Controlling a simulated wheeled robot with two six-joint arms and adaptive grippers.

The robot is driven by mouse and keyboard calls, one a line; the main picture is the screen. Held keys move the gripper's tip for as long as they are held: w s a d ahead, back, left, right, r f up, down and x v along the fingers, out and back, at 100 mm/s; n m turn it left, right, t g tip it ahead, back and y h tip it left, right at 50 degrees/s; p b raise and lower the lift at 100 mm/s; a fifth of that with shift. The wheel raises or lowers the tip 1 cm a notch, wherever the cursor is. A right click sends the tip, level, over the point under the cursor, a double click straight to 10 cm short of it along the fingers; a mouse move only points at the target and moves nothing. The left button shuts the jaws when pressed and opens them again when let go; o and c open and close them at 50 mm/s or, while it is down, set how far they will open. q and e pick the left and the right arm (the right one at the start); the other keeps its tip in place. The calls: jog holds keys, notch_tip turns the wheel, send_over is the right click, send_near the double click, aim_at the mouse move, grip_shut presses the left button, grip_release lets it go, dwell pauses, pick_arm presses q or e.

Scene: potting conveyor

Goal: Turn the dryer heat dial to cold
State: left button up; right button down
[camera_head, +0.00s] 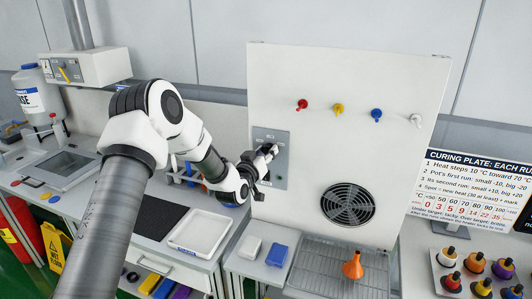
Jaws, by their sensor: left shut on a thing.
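The white upright dryer panel (310,145) carries a grey control plate (280,181) on its left side and a round dark fan grille (348,204) lower down. My left gripper (268,153) reaches in from the left in front of the control plate. It is shut on the heat dial there. The fingers and wrist hide the dial, so its pointer and setting cannot be read. My right gripper is not in view.
Red, yellow, blue and white knobs (338,108) stick out of the panel above. Several coloured bottles (476,262) stand at right by a curing sign (471,184).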

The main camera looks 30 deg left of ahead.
pick_arm(q)
jog(key=shift+f+n+b, duration=0.2)
jog(key=shift+n+b, duration=0.3)
jog(key=shift+b, duration=0.4)
jog(key=n+y+b, duration=0.1)
jog(key=n+b, duration=1.1)
jog(key=b, duration=0.1)
jog(key=n+y+b, duration=0.1)
jog(key=n+b, duration=1.1)
jog(key=b, duration=0.2)
jog(key=shift+d, duration=0.1)
jog(key=shift+n, duration=0.3)
jog(key=o, duration=1.1)
jog(key=shift+w, duration=0.1)
jog(key=shift+o, duration=0.2)
